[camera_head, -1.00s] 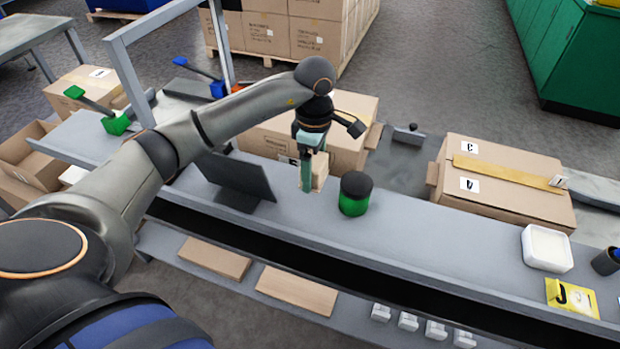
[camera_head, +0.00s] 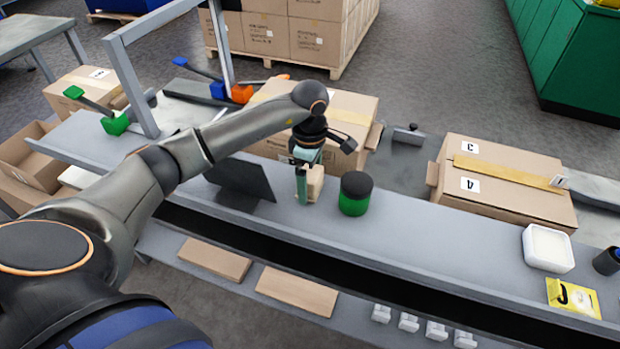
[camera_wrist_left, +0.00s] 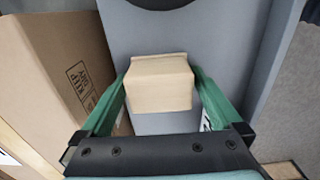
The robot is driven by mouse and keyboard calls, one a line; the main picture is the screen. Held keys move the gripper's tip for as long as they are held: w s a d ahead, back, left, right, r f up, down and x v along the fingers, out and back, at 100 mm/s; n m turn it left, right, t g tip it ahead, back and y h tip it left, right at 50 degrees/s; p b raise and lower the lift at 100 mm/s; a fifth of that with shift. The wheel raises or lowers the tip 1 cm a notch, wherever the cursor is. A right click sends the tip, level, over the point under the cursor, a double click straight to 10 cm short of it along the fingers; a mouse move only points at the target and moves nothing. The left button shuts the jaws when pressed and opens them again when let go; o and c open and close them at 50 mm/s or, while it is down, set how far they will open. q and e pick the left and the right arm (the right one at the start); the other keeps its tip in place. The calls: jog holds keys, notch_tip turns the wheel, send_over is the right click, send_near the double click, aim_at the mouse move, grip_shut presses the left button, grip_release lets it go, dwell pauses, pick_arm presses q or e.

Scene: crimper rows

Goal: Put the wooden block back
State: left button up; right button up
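The wooden block (camera_head: 316,182) is a small pale piece between the fingers of my left gripper (camera_head: 303,188), just left of the green jar. In the left wrist view the block (camera_wrist_left: 160,83) fills the gap between the two green fingers, with a finger against each side, so my left gripper (camera_wrist_left: 160,88) is shut on it. The block is at or just above the grey bench top (camera_head: 420,225); I cannot tell whether it touches. The near finger partly hides it in the head view. My right gripper is out of view.
The green jar with a black lid (camera_head: 355,194) stands close right of the block. A dark tilted panel (camera_head: 240,180) stands to the left. A carton (camera_head: 350,115) is behind; another carton (camera_head: 505,180) is farther right. A white container (camera_head: 547,248) stands right, with clear bench between.

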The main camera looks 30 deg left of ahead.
aim_at(310, 173)
pick_arm(q)
jog(key=shift+r, duration=0.15)
jog(key=shift+r, duration=0.25)
notch_tip(310, 173, up, 12)
jog(key=shift+f+p, duration=0.2)
jog(key=shift+p, duration=0.2)
dwell(0.3)
